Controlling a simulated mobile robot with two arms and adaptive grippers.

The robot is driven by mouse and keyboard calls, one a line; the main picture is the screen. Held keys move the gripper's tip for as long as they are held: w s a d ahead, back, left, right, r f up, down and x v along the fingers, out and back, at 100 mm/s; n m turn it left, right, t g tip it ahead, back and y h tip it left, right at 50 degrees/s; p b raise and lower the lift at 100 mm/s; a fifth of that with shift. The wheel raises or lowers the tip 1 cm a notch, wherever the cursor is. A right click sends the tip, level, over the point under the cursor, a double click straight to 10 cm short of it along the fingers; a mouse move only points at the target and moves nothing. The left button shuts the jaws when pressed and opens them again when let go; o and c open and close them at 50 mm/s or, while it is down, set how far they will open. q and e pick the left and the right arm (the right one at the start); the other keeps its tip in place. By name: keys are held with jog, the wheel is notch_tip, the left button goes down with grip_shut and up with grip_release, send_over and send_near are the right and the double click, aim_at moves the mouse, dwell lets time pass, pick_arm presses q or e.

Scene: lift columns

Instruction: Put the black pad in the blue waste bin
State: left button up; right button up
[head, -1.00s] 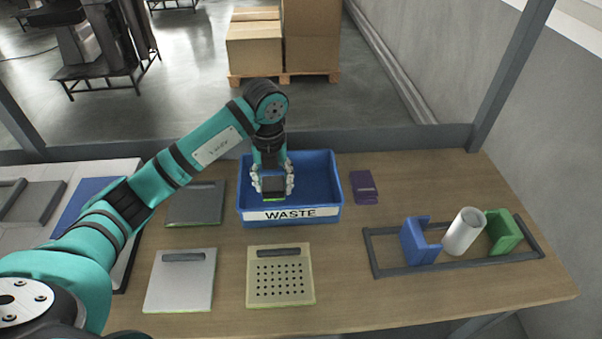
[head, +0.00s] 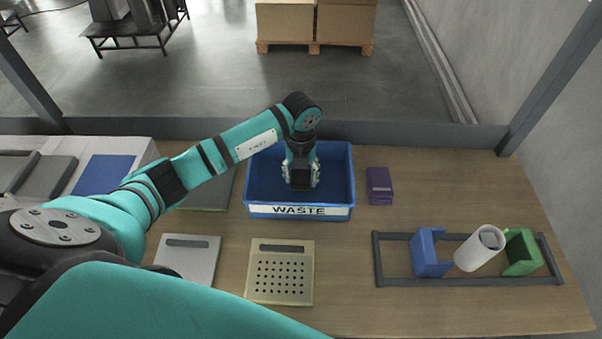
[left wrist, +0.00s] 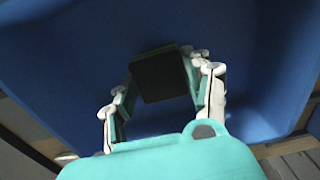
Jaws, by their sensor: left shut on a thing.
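The blue waste bin (head: 336,178) stands at the back middle of the table, with a "WASTE" label on its front. My left gripper (head: 301,180) points down inside the bin's outline and is shut on the black pad (head: 299,182). In the left wrist view the dark pad (left wrist: 159,75) sits between the fingers (left wrist: 163,88), with the blue bin (left wrist: 255,60) around and beneath it. I cannot tell whether the pad touches the bin floor. My right gripper is not in view.
A purple block (head: 379,186) lies right of the bin. In front are a light grey plate (head: 190,258) and a perforated beige plate (head: 280,272). At right, a dark frame (head: 395,282) surrounds a blue holder (head: 427,253), a white cylinder (head: 478,248) and a green holder (head: 523,252).

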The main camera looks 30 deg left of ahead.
aim_at(301, 176)
pick_arm(q)
jog(key=shift+s+f, duration=0.1)
jog(key=shift+f, duration=0.5)
jog(key=o, duration=1.1)
jog(key=shift+r, duration=0.1)
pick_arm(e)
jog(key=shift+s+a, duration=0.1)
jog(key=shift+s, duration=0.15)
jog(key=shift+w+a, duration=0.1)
pick_arm(q)
jog(key=shift+r, duration=0.5)
notch_tip(301, 176, up, 11)
jog(key=b, duration=0.3)
jog(key=shift+r+b, duration=0.15)
jog(key=shift+b, duration=0.15)
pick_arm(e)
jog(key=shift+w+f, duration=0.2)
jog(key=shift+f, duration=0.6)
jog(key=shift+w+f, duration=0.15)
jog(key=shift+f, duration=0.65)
